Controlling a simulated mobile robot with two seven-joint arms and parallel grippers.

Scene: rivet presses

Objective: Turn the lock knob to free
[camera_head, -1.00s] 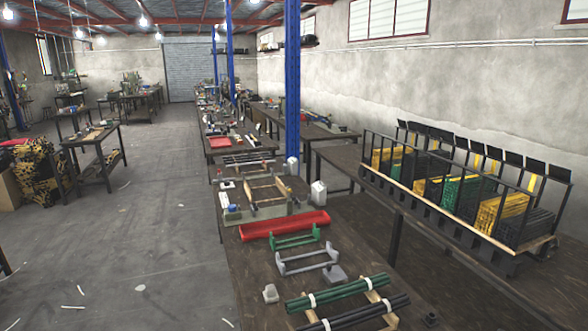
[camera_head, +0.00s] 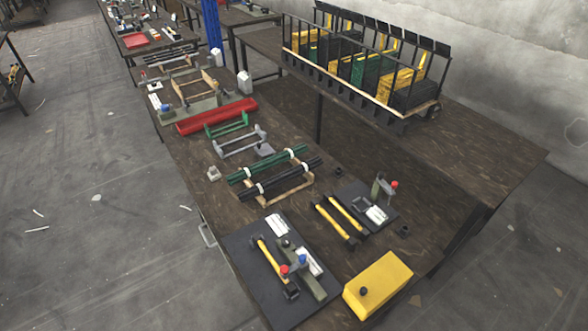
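A small press-like tool with a red knob (camera_head: 284,269) and a blue knob (camera_head: 302,259) stands on a dark mat (camera_head: 243,262) at the near end of the workbench. A second upright tool with a red knob (camera_head: 394,184) stands on a smaller dark mat farther right. A yellow box (camera_head: 385,280) with a black knob (camera_head: 363,291) on top sits at the near right corner. I cannot tell which of these is the lock knob, nor its setting. Neither of my grippers is in view.
Yellow-and-black bars (camera_head: 333,222), green and black rods (camera_head: 270,165) and a red tray (camera_head: 217,117) lie along the bench. A black rack with yellow and green crates (camera_head: 366,70) stands on the table behind. The floor at left is mostly clear.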

